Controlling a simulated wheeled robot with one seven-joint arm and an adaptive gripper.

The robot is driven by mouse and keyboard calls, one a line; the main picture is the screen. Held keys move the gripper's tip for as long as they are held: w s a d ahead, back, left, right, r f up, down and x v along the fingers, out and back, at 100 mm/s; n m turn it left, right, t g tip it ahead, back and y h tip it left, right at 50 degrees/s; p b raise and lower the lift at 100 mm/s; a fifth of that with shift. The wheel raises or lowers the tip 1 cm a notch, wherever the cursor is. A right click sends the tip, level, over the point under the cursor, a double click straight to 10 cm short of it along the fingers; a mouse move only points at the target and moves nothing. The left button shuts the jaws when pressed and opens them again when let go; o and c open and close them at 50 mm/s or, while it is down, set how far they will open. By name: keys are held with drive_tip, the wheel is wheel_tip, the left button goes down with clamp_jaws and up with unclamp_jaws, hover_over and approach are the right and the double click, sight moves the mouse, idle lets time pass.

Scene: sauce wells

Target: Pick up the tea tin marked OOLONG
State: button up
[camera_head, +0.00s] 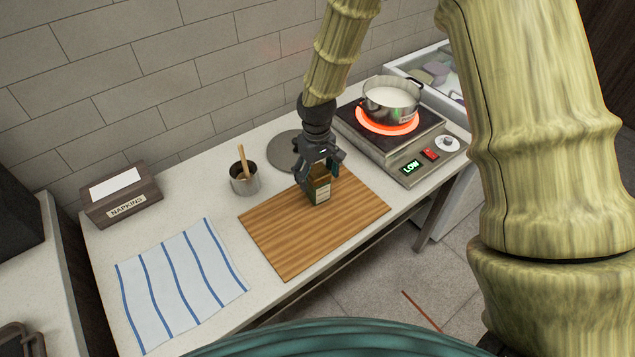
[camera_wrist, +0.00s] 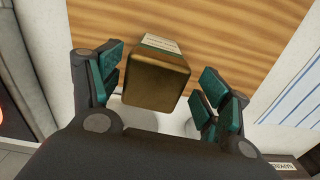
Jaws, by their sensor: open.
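A small tea tin (camera_head: 320,190) with a dark green body, a pale label and a brownish lid stands upright on the wooden board (camera_head: 290,245). Its label is too small to read in the head view. In the wrist view the tin's brown-gold lid (camera_wrist: 155,80) faces the camera, and a strip of the label shows beyond it. My gripper (camera_head: 319,168) is open and points down at the tin from above. In the wrist view its teal-padded fingers (camera_wrist: 160,90) stand on both sides of the tin, with a visible gap on the right.
A hot plate (camera_head: 392,148) with a glowing ring and a steel pot (camera_head: 391,100) stands right of the board. A grey cup (camera_head: 244,182) with a wooden stick, a napkin box (camera_head: 122,197) and a striped cloth (camera_head: 180,285) lie left. A grey disc (camera_head: 284,152) is behind the board.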

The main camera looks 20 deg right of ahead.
drive_tip(key=shift+w+d+f+p, duration=0.1)
drive_tip(key=shift+f+p, duration=0.35)
drive_tip(key=shift+f, duration=0.2)
drive_tip(key=shift+w+d+f+p, duration=0.1)
drive_tip(key=shift+f+p, duration=0.3)
drive_tip(key=shift+f, duration=0.25)
drive_tip(key=shift+f+p, duration=0.35)
drive_tip(key=shift+f, duration=1)
drive_tip(key=c, duration=1)
